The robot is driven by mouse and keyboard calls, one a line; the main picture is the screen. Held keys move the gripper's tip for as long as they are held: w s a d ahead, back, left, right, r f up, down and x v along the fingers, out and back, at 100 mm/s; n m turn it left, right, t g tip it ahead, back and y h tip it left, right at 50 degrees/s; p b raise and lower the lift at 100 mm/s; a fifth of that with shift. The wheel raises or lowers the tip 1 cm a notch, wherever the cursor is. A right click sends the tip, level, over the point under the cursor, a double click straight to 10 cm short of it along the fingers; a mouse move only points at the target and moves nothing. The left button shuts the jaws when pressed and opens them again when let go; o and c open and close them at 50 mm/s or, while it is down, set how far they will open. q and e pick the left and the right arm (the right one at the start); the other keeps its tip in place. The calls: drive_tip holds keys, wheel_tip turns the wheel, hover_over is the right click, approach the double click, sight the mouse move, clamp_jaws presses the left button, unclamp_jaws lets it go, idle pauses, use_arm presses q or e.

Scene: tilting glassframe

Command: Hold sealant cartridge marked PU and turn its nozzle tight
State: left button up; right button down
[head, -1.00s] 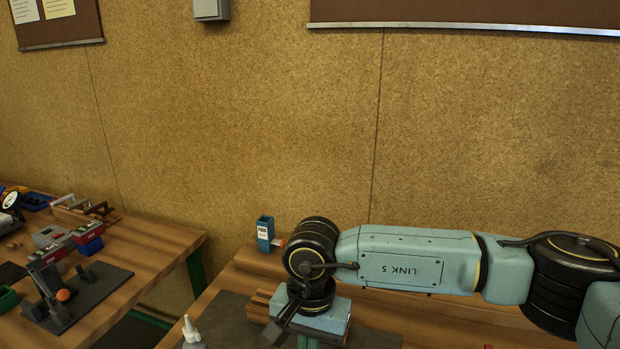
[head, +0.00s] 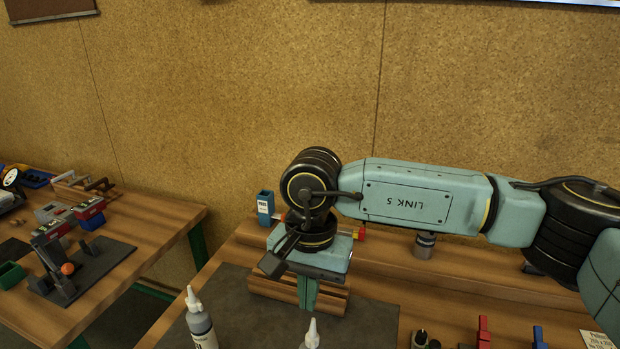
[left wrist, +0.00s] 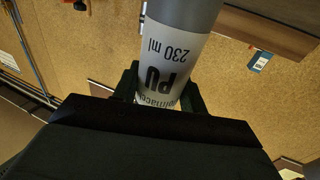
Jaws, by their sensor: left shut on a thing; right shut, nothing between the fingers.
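In the head view, a cartridge with a pale nozzle (head: 200,326) stands at lower left, and another pale nozzle tip (head: 312,334) shows at the bottom edge. I cannot tell which of these belongs to PU. My left gripper is not seen there. My right gripper (head: 307,298) points down, shut and empty, above and behind the second nozzle.
A wooden block (head: 262,288) stands behind my right gripper on the dark mat (head: 245,318). A blue labelled box (head: 265,206) stands farther back. A second table (head: 150,232) with fixtures is at left.

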use_arm(q)
drive_tip(key=o, duration=1.3)
drive_tip(key=shift+s+a, duration=0.1)
